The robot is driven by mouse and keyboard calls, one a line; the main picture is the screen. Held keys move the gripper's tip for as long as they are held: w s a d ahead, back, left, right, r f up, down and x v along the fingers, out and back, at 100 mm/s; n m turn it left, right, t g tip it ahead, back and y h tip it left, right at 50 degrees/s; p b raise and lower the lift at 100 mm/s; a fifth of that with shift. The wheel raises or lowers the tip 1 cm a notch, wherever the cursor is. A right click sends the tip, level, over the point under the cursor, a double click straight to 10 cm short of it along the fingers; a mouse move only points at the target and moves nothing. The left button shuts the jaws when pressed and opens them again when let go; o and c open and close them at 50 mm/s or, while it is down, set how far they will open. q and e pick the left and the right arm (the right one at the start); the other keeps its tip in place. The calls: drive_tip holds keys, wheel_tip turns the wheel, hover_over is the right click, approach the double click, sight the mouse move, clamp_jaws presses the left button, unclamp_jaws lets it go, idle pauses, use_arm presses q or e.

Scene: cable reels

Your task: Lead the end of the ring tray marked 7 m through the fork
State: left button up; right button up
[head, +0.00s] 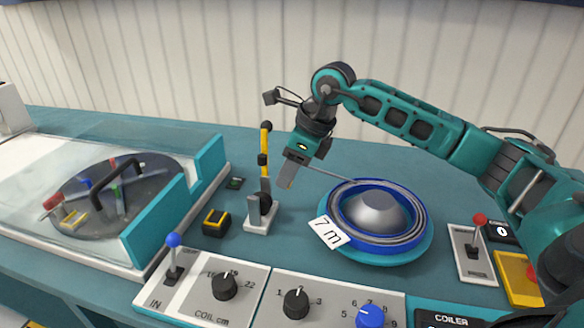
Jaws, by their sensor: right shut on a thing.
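The ring tray (424,240) is a blue round tray with a grey cone in its middle and coiled grey cable inside. A white tag marked 7 m (329,233) hangs at its left front. My right gripper (287,184) points down, left of the tray, and is shut on the grey cable (328,174), which runs out from the tray to it. The cable's tip is hidden at the jaws. A small stand (259,217) with grey upright prongs and a black part, seemingly the fork, is just left of the gripper, apart from it. My left gripper is out of view.
A yellow and black upright lever (265,150) rises behind the stand. A yellow-black block (215,222) sits to its left. A clear-covered bay with a dark turntable (135,220) fills the left. Knob panels (262,290) line the front. A red-knobbed lever (480,220) stands right.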

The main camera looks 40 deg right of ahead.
drive_tip(key=w+a+p, duration=0.1)
drive_tip(key=w+a, duration=0.7)
drive_tip(key=w, duration=0.1)
drive_tip(key=shift+w+f, duration=0.35)
drive_tip(key=shift+f, duration=0.05)
drive_tip(key=shift+a, duration=0.1)
